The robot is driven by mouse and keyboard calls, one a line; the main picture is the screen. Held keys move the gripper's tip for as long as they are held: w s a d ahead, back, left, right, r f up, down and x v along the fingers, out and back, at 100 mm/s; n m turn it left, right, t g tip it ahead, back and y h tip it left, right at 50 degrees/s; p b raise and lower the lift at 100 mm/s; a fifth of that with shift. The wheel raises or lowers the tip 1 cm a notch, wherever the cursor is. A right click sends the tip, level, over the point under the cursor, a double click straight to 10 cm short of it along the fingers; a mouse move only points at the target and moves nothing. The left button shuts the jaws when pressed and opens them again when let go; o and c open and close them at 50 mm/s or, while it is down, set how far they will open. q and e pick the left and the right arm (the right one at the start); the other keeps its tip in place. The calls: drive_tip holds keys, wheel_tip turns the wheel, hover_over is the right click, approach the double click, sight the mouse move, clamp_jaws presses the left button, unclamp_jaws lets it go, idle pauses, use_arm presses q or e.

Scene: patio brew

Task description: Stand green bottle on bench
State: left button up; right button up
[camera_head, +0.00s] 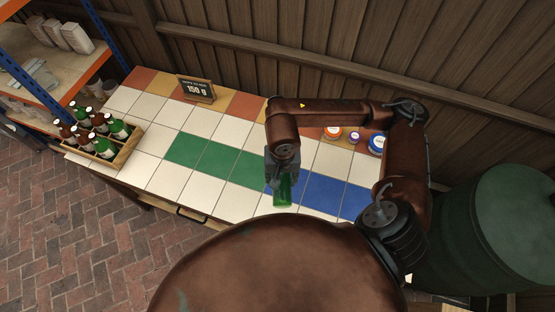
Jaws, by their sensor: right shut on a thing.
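A green bottle (283,191) shows below my right gripper (283,168), which is shut on it. The bottle looks upright, over the front part of the tiled bench (232,131), near the edge between the green and blue tiles. I cannot tell whether its base touches the bench. My right arm hides part of the bench behind it. My left gripper is not in view.
A wooden crate (124,152) with several brown and green bottles stands at the bench's left end. A small sign (196,89) stands at the back. Several jars (354,137) stand behind my right arm. A large green barrel (500,225) is at the right. The middle tiles are clear.

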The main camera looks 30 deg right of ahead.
sight(290, 193)
drive_tip(key=s+m, duration=0.2)
drive_tip(key=s, duration=0.1)
drive_tip(key=s+m, duration=0.1)
drive_tip(key=s, duration=0.1)
drive_tip(key=shift+s+a+f+m, duration=0.1)
drive_tip(key=shift+f+m, duration=0.2)
drive_tip(key=shift+f, duration=0.2)
drive_tip(key=w+d+f, duration=0.1)
drive_tip(key=w, duration=0.1)
drive_tip(key=w+d+f, duration=0.1)
drive_tip(key=w, duration=0.2)
drive_tip(key=w+d+f+p, duration=0.1)
drive_tip(key=w+d+f, duration=0.1)
drive_tip(key=w, duration=0.1)
drive_tip(key=shift+w, duration=0.15)
drive_tip(key=w+f, duration=0.1)
drive_tip(key=w+d+f, duration=0.1)
drive_tip(key=f, duration=0.1)
drive_tip(key=w+f, duration=0.1)
drive_tip(key=f, duration=0.1)
drive_tip(key=shift+w+d+f, duration=0.1)
drive_tip(key=shift+w+d, duration=0.2)
drive_tip(key=shift+w, duration=0.05)
drive_tip(key=shift+w+f, duration=0.15)
drive_tip(key=shift+f, duration=0.05)
wheel_tip(290, 193, down, 3)
drive_tip(key=shift+d+f, duration=0.1)
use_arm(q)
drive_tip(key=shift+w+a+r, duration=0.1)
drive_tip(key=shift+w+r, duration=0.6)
